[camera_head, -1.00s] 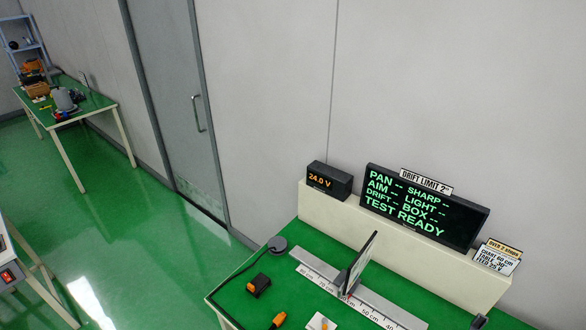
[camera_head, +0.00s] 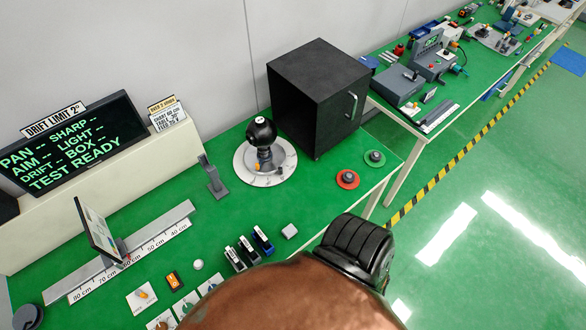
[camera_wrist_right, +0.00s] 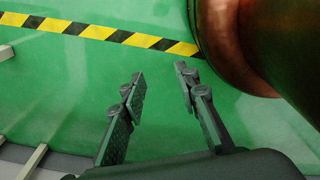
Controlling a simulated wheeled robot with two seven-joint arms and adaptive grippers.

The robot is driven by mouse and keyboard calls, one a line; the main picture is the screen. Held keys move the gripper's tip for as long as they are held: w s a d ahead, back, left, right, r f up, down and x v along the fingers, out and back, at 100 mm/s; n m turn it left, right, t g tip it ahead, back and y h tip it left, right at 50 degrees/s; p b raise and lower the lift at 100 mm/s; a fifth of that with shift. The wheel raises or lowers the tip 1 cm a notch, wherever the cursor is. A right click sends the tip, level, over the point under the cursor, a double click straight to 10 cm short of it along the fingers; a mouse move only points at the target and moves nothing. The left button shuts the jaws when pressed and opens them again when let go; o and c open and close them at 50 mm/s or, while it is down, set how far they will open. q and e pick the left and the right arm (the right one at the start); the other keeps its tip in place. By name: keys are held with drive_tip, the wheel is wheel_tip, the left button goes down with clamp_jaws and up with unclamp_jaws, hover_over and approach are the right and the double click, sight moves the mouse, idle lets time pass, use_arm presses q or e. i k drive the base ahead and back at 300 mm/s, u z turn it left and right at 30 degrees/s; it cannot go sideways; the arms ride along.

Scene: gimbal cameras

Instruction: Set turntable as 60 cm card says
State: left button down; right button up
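The turntable (camera_head: 243,172) is a pale round disc with marks near its rim, on the green bench left of a black box. My right gripper (camera_wrist_right: 159,74) is open and empty above the green floor. My left gripper is out of view.
The black box (camera_head: 318,97) with a handle stands behind-right of the turntable. My copper-coloured arm covers the front of the bench. Striped tape crosses the floor.

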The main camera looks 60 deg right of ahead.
sight(276, 164)
drive_tip(key=z, duration=1.75)
